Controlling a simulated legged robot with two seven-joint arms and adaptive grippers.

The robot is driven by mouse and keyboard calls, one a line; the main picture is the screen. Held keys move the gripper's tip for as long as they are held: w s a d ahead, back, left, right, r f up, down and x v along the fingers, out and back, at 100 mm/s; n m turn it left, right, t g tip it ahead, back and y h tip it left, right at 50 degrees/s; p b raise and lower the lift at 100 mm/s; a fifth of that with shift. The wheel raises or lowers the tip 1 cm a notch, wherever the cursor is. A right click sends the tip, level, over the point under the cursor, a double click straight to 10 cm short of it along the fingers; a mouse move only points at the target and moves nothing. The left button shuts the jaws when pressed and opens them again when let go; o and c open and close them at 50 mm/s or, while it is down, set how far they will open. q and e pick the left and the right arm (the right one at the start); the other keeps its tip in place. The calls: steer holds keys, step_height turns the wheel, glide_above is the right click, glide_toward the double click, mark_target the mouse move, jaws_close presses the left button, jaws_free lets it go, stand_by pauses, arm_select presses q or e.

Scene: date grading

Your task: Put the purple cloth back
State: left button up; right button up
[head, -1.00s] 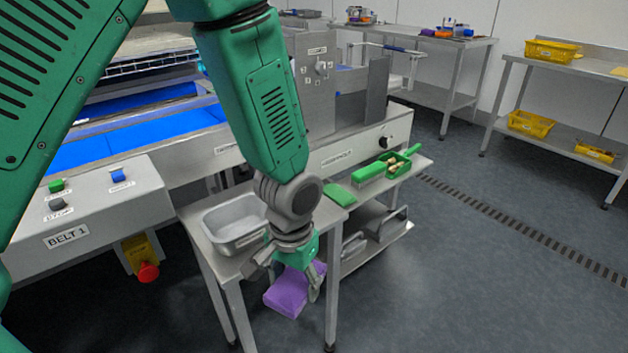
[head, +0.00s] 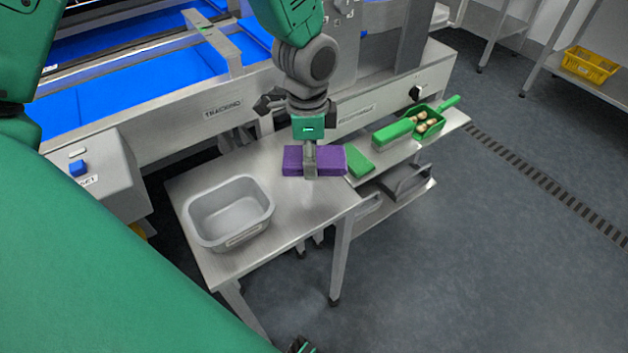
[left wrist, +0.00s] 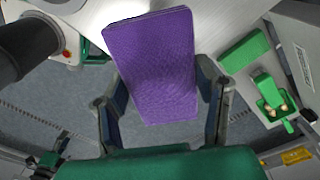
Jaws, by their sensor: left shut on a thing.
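The purple cloth (head: 331,161) is a thick folded pad. My left gripper (head: 310,165) is shut on it at the right part of the steel table (head: 285,195), near its far right corner. One finger crosses the front of the cloth in the head view. In the left wrist view the cloth (left wrist: 155,60) lies between the two fingers (left wrist: 160,100), its far end over the table top. I cannot tell whether it touches the table. A green cloth (head: 358,163) lies just right of the purple one.
A grey tub (head: 230,212) stands on the left of the table. A green scoop (head: 422,122) with several brown pieces lies on the shelf to the right. The conveyor frame (head: 235,105) runs behind the table. Open floor lies to the right.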

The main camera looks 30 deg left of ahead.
arm_select(q)
steer(key=shift+w+a+r+m, duration=0.15)
steer(key=shift+a+m, duration=0.35)
steer(key=shift+w+a+r+m, duration=0.15)
steer(key=shift+a+m, duration=0.35)
glide_above(307, 188)
steer(key=f, duration=0.5)
steer(key=shift+d+f+b, duration=0.1)
steer(key=shift+d+b, duration=0.2)
steer(key=shift+d, duration=0.1)
steer(key=shift+w+d+f, duration=0.1)
steer(key=shift+d+f, duration=0.2)
steer(key=shift+f, duration=0.2)
steer(key=f, duration=0.1)
steer(key=a+f, duration=0.1)
steer(key=f, duration=0.1)
steer(key=shift+a+f+b, duration=0.1)
steer(key=shift+f+b, duration=0.1)
steer(key=shift+b, duration=0.15)
steer(key=shift+a+f, duration=0.2)
arm_select(e)
steer(key=shift+a+f, duration=0.25)
steer(key=shift+a, duration=0.25)
